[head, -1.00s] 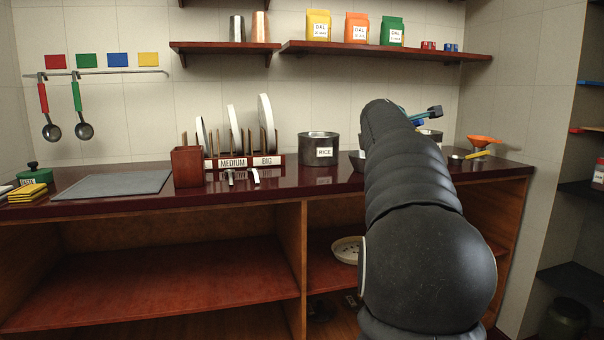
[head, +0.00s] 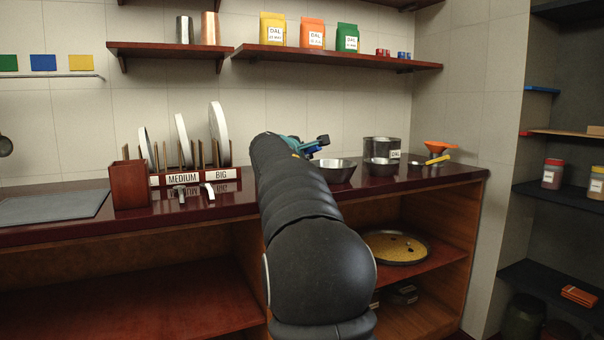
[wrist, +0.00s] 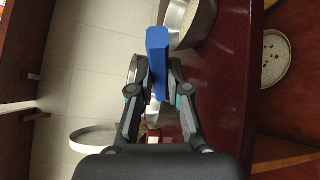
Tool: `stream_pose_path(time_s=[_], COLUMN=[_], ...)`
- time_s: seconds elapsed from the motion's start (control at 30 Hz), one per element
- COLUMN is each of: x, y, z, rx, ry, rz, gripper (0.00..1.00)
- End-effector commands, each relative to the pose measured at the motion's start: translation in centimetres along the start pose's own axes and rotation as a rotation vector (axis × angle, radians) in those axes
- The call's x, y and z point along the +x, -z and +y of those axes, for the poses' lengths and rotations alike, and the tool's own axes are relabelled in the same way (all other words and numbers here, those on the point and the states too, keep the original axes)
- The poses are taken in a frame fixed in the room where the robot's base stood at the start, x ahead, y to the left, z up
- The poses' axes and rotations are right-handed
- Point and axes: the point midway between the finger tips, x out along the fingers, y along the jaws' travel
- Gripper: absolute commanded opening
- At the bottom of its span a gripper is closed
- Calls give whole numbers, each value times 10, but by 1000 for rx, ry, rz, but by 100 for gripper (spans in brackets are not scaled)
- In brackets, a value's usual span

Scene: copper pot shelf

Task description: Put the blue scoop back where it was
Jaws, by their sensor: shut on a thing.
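My gripper (wrist: 159,88) is shut on the blue handle of the scoop (wrist: 158,50) in the wrist view. The handle stands between the two fingers; a shiny metal part shows partly behind them. In the head view my gripper (head: 300,147) is mostly hidden behind my arm, above the counter, with a bit of blue scoop (head: 312,146) showing. On the back wall at left, a rail (head: 50,77) runs under green, blue (head: 43,62) and yellow squares. No ladle shows under the blue square.
A plate rack (head: 195,179) and a wooden box (head: 129,185) stand left of my arm. The grey mat (head: 50,208) is bare.

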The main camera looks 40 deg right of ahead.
Motion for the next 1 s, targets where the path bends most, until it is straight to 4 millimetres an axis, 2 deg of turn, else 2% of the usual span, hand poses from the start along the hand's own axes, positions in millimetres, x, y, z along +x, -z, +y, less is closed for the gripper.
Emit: stream_pose_path(time_s=[0.17,0.43,0.87,0.9,1.0], x=[0,6,7,7,7], y=[11,22,24,25,24], z=[-4,-36,-42,-42,-41], rx=[1,0,2,1,1], ry=[0,1,0,1,1], rz=[-1,-3,-3,-3,-3], gripper=[0,0,0,19,41])
